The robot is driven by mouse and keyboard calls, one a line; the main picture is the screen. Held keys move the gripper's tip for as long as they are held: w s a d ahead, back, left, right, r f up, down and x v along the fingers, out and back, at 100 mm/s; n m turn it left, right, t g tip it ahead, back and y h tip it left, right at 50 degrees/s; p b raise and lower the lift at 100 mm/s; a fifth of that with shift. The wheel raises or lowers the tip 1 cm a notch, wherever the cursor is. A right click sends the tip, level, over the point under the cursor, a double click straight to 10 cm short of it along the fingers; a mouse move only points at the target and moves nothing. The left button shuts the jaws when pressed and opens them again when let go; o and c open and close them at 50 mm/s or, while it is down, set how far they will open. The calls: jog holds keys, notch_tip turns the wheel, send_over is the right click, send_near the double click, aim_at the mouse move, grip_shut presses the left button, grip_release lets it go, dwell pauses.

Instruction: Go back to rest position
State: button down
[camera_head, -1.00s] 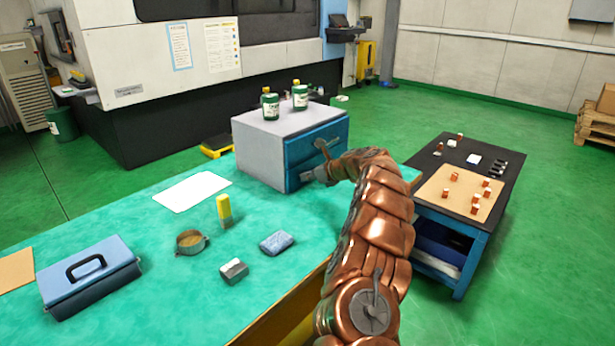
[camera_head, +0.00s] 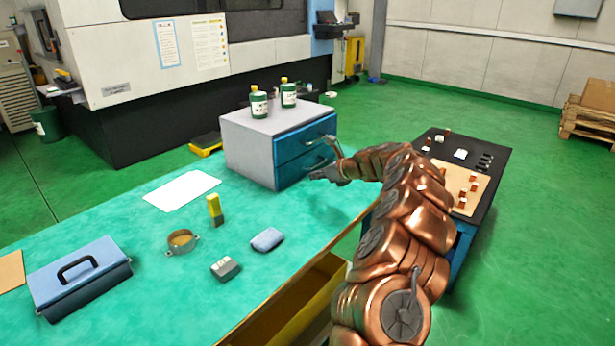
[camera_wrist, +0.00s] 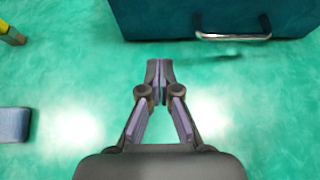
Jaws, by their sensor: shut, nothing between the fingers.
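My gripper (camera_wrist: 159,72) points down over the green tabletop in the wrist view, with its fingertips together and nothing between them. In the head view my gripper (camera_head: 318,175) is in front of the blue drawers of a grey cabinet (camera_head: 245,150), apart from them. Both drawers look shut. In the wrist view the lower drawer front (camera_wrist: 165,18) with its metal handle (camera_wrist: 233,36) lies just beyond the fingertips. My copper arm reaches in from the lower right of the head view.
On the green table (camera_head: 120,220) are a blue toolbox (camera_head: 80,278), a round tin (camera_head: 181,242), a yellow-topped object (camera_head: 214,208), a grey block (camera_head: 225,268) and a blue cloth-like block (camera_head: 267,239). Two green bottles (camera_head: 259,103) stand on the cabinet. A dark cart (camera_head: 490,160) stands right.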

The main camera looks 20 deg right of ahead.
jog(key=shift+v, duration=2.55)
jog(key=s+a+r+n+g+y+p, duration=0.15)
jog(key=s+a+r+n, duration=0.25)
jog(key=a, duration=0.4)
jog(key=s+a+r+n+g+y+p, duration=0.1)
jog(key=s+a+r+n+g, duration=0.2)
jog(key=a, duration=0.5)
jog(key=s+a+r+n+y+p, duration=0.1)
jog(key=s+a+r+n, duration=0.35)
jog(key=a, duration=0.35)
jog(key=s+a+r+n+g+h+p, duration=0.1)
jog(key=s+a+r+n+g+p, duration=0.15)
jog(key=s+a+n, duration=0.5)
jog(key=s+f+n+g+h+p, duration=0.1)
jog(key=s+n+g+h+p, duration=0.35)
jog(key=s, duration=1.35)
jog(key=s+d+f+n+h, duration=0.1)
jog(key=s+d+n, duration=0.1)
jog(key=s, duration=0.4)
jog(key=s+d+n+h, duration=0.1)
jog(key=s+d+n, duration=0.2)
jog(key=s, duration=0.3)
jog(key=s+d+f+n+g+h, duration=0.1)
jog(key=s+d+n, duration=0.1)
jog(key=s, duration=0.4)
jog(key=shift+d+f, duration=0.4)
jog(key=shift+d, duration=0.2)
